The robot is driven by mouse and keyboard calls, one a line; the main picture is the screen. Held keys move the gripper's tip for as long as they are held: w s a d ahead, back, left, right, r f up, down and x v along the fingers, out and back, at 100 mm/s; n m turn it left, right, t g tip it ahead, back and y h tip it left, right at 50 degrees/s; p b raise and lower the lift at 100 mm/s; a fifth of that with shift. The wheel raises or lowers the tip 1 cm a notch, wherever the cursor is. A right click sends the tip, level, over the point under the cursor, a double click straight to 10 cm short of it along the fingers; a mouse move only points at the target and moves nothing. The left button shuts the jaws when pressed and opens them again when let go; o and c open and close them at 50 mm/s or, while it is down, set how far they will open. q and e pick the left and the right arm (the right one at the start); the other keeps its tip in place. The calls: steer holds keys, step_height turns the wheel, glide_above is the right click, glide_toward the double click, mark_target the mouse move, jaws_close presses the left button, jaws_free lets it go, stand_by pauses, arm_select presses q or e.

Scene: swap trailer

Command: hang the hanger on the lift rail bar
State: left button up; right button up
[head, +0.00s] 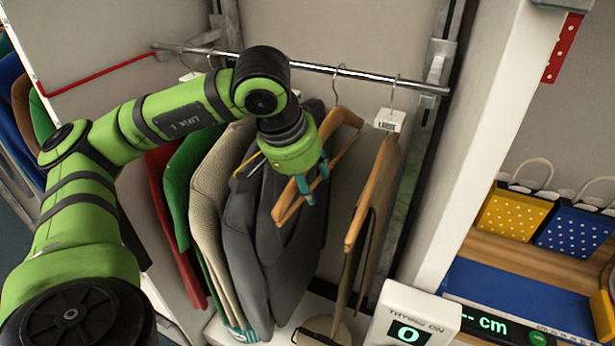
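A chrome lift rail bar (310,69) runs across the upper middle. A wooden hanger (345,117) is below it, its thin metal hook (336,86) reaching up to the bar. Whether the hook bears on the bar is too small to tell. A dark grey jacket (290,245) is below and behind the hanger. My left gripper (315,184) is in front of the jacket, at the hanger's lower part, with its teal fingertips a little apart. I cannot tell whether they grip the hanger. My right gripper is not in view.
Several garments crowd the bar left of the jacket. A second wooden hanger (375,190) with brown cloth is to the right, under a white tag (389,119). A white post (485,130) and a display box (413,318) border the right. Gift bags (516,211) sit on a shelf beyond.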

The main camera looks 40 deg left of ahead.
arm_select(q)
steer(key=v, duration=1.2)
